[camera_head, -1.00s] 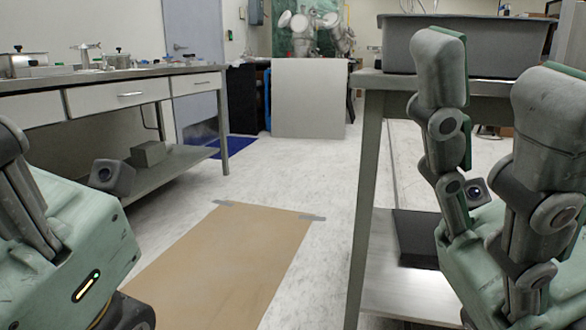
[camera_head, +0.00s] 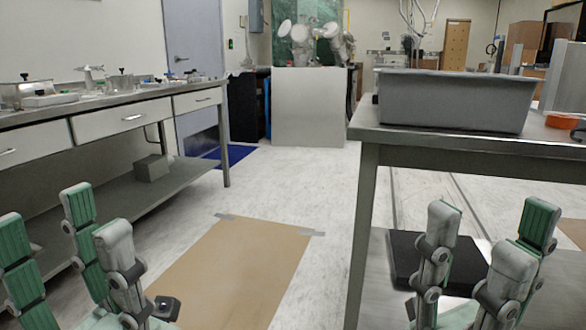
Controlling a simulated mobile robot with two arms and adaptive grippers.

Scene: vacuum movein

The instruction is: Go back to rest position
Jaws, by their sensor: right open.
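My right gripper (camera_head: 480,235) is low at the right of the head view, in front of the steel table on that side. Its green-padded fingers point up and stand wide apart, with nothing between them. My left gripper (camera_head: 80,225) is low in the left corner. Its fingers also point up and are spread, with nothing seen between them. The picture's lower edge cuts off both gripper bodies.
A grey bin (camera_head: 455,102) stands on the right steel table (camera_head: 365,150). A black flat box (camera_head: 405,262) lies on its lower shelf. A drawer bench (camera_head: 150,115) runs along the left. A brown floor mat (camera_head: 235,270) lies in the clear aisle.

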